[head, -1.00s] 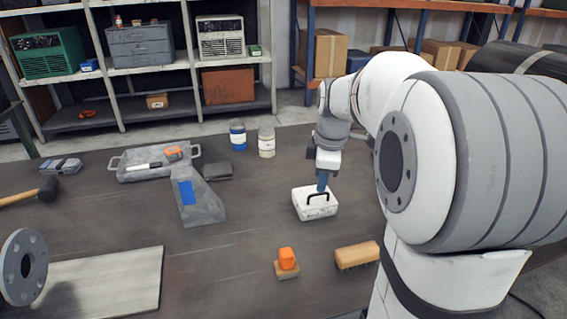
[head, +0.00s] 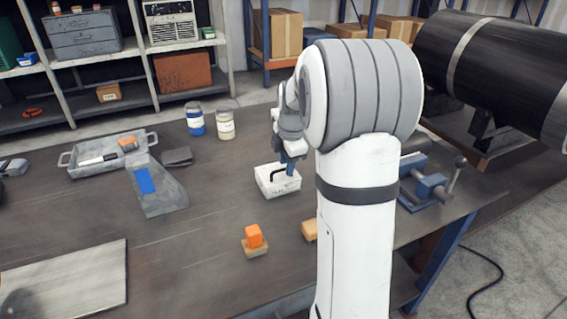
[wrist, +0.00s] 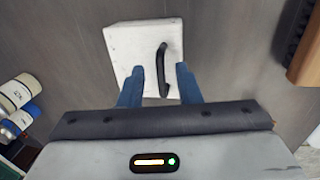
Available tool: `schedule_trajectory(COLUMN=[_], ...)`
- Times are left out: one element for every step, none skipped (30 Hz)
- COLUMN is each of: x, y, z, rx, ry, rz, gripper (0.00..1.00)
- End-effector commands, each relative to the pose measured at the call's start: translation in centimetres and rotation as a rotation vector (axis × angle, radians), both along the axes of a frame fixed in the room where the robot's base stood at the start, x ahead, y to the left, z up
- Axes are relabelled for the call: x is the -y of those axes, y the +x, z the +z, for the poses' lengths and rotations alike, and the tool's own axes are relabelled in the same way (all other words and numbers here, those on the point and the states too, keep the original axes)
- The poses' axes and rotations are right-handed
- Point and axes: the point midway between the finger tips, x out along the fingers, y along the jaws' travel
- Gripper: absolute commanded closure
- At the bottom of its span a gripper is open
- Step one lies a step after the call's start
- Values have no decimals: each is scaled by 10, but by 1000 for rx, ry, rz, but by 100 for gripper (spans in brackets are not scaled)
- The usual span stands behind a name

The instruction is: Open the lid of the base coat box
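A white box (head: 283,187) with a black handle on its lid sits on the dark workbench, its lid shut. Any label on it is too small to read. The box (wrist: 122,50) is also at the top middle of the wrist view. My gripper (head: 290,168) is right at the top of the box, pointing down. In the wrist view my gripper (wrist: 158,82) has its two blue fingers apart. The black handle (wrist: 163,68) shows between them, nearer the right finger. Whether a finger touches the handle or lid I cannot tell.
Two paint cans (head: 225,125) stand behind the box. A grey tray (head: 88,152) and a grey wedge-shaped block (head: 163,192) are to the left. An orange-topped block (head: 254,238) and a wooden brush (head: 309,231) lie in front. A blue vise (head: 425,188) is at the right.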

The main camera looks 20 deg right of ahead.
Motion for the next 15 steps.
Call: schedule_trajectory(x=[0, 0, 0, 0, 0, 0, 0, 0, 0, 0, 0, 0, 0, -1, -1], y=[0, 0, 0, 0, 0, 0, 0, 0, 0, 0, 0, 0, 0, 0, 0], z=[-1, -1, -1, -1, -1, -1, -1, -1, -1, -1, -1, -1, -1, -1, -1], rx=[0, 0, 0, 0, 0, 0, 0, 0, 0, 0, 0, 0, 0, 0, 0], ry=[0, 0, 0, 0, 0, 0, 0, 0, 0, 0, 0, 0, 0, 0, 0], rz=[0, 0, 0, 0, 0, 0, 0, 0, 0, 0, 1, 1, 1, 1, 1], gripper=[69, 69, 69, 69, 69, 69, 69, 72, 75, 77, 80, 83, 86, 88, 91])
